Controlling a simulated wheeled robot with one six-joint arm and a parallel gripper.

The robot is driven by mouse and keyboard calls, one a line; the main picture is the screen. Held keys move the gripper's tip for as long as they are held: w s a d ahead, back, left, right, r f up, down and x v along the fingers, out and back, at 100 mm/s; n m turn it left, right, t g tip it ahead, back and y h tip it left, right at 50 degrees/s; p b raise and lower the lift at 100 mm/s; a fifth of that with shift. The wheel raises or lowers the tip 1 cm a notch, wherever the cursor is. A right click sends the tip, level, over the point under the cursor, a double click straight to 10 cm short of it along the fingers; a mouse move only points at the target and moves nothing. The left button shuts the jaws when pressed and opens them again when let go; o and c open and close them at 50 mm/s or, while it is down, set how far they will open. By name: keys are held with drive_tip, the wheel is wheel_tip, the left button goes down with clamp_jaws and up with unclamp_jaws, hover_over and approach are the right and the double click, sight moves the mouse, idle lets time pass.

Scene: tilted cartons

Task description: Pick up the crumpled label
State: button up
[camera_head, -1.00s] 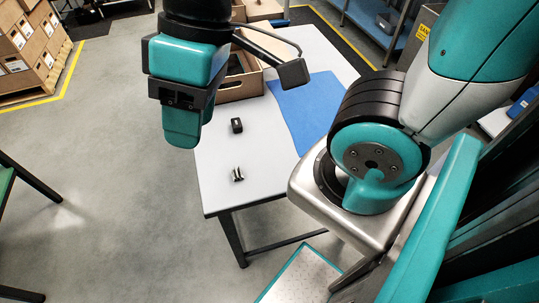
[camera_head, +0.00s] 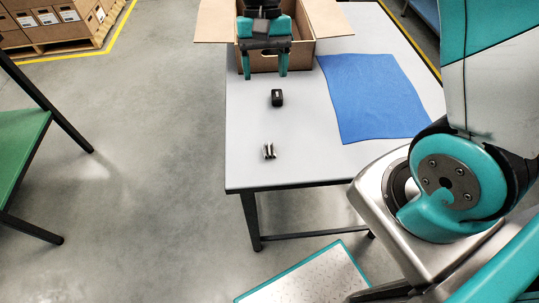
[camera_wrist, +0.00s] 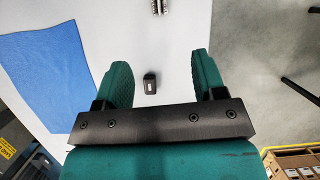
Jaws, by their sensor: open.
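I cannot make out a crumpled label in either view. My gripper (camera_head: 265,74) hangs at the near side of the open brown carton (camera_head: 304,69) in the head view, fingers down, apart and with nothing between them. It hides much of the carton's inside. In the wrist view my gripper (camera_wrist: 160,60) shows two separated green fingers with white tabletop beyond. A small black block with a pale mark (camera_head: 277,97) lies on the table nearer the camera than the carton; it also shows between the fingers in the wrist view (camera_wrist: 150,82).
The white table (camera_head: 240,150) also bears a small silver and black item (camera_head: 269,151) near its front and a flat blue mat (camera_head: 370,95) at the right. The carton's flaps spread outward left and right. A green-topped table (camera_head: 20,140) stands at the left. The table's front left is mostly clear.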

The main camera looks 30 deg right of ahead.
hover_over(269, 147)
drive_tip(key=w+d, duration=0.1)
drive_tip(key=w, duration=0.2)
drive_tip(key=shift+m+g, duration=0.3)
drive_tip(key=shift+m, duration=0.1)
drive_tip(key=f, duration=1.2)
drive_tip(key=shift+s+d+f+p, duration=0.1)
drive_tip(key=shift+s+f+p, duration=0.15)
drive_tip(key=shift+p, duration=0.1)
drive_tip(key=p+x, duration=0.1)
drive_tip(key=x, duration=0.4)
drive_tip(key=shift+s+a+f, duration=0.15)
drive_tip(key=shift+a+f, duration=0.05)
drive_tip(key=shift+c, duration=0.5)
drive_tip(key=c, duration=0.9)
